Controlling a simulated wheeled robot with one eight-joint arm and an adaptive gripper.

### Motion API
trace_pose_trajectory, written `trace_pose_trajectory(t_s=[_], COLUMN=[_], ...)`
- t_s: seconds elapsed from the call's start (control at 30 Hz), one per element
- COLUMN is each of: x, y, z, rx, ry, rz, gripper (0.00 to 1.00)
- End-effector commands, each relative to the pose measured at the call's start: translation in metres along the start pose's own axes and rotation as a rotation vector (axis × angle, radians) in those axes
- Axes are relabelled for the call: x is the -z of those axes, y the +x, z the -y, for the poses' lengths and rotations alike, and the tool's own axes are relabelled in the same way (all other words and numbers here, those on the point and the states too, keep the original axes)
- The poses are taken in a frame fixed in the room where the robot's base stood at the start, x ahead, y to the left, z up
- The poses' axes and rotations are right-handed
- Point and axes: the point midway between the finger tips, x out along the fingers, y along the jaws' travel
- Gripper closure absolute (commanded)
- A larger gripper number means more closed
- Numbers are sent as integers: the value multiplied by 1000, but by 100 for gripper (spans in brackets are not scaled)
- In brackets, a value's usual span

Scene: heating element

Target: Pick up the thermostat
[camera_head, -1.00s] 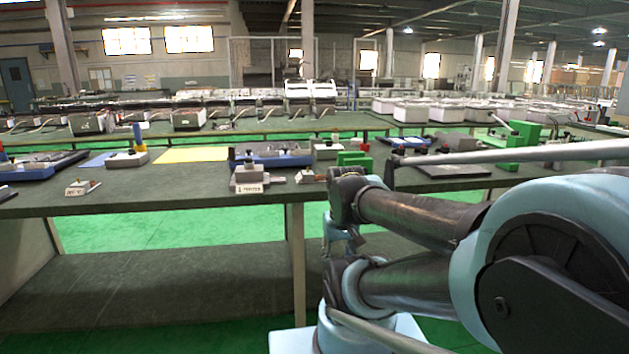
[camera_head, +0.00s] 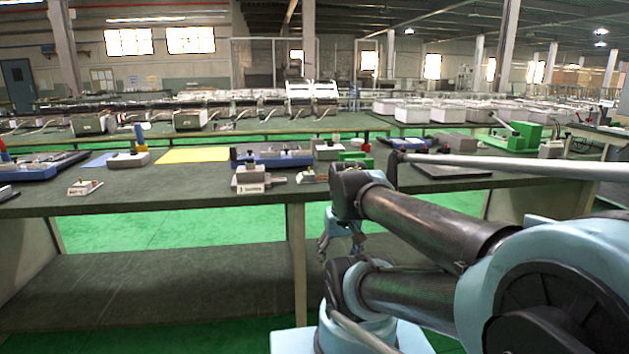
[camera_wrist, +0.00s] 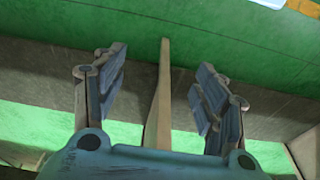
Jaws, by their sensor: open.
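I cannot tell for sure which object is the thermostat. Small parts lie on the dark workbench (camera_head: 150,188): a grey box with a white label (camera_head: 250,178) near the middle of the front edge, and a small labelled piece (camera_head: 85,187) at the left. My gripper (camera_wrist: 160,90) is open and empty in the wrist view, its two blue-grey fingers wide apart. Behind them show the green floor, a dark surface and a pale post. In the head view my gripper (camera_head: 328,240) hangs low in front of the workbench, below its top and partly hidden by my arm.
A blue fixture (camera_head: 275,159), a yellow sheet (camera_head: 193,155) and a green block (camera_head: 352,156) are farther back on the bench. A dark flat plate (camera_head: 446,171) lies at the right. A bench leg (camera_head: 298,255) stands near my gripper. A dark lower shelf (camera_head: 170,285) runs underneath.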

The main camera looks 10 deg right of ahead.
Motion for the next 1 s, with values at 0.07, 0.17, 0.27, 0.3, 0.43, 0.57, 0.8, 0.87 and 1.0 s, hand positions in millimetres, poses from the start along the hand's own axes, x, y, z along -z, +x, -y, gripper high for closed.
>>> trace_pose_trajectory(t_s=[0.07, 0.17, 0.27, 0.3, 0.43, 0.57, 0.8, 0.87, 1.0], x=[16, 40, 67, 78, 114, 152, 224, 242, 285], y=[-16, -38, -62, -70, -97, -120, -156, -163, -178], z=[1, 3, 5, 6, 7, 7, 3, 1, -5], rx=[11, 29, 47, 55, 77, 97, 126, 131, 143], ry=[54, 152, 262, 305, 447, 586, 840, 903, 1049], rz=[9, 28, 49, 58, 89, 123, 192, 210, 256], gripper=[33, 33, 33, 33, 33, 33, 33, 33, 33])
